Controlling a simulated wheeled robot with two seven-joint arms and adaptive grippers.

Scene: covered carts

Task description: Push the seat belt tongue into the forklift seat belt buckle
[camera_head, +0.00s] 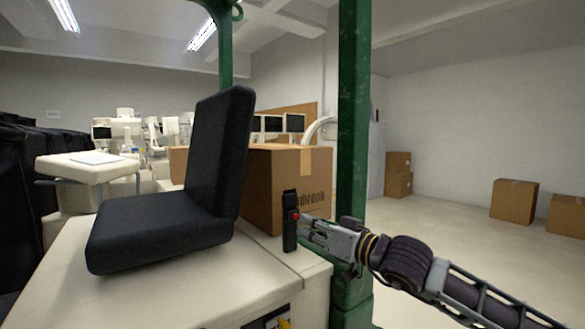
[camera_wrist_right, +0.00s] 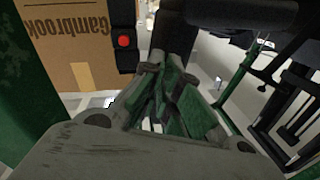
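The seat belt buckle (camera_head: 290,222) is a black upright block with a red button, standing beside the black forklift seat (camera_head: 165,205). In the right wrist view the buckle (camera_wrist_right: 124,38) shows at upper left with its red button. My right gripper (camera_head: 306,225) comes in from the right, its tips close to the buckle's right side in the head view; I cannot tell whether they touch. In the wrist view its fingers (camera_wrist_right: 168,72) run inward, but their opening is unclear against the dark background. I cannot make out the seat belt tongue. My left gripper is not in view.
A green post (camera_head: 354,120) rises just behind my right gripper. A cardboard box (camera_head: 270,185) stands behind the seat and buckle. The pale forklift cover (camera_head: 170,285) lies under the seat. More boxes (camera_head: 514,200) stand on open floor at right.

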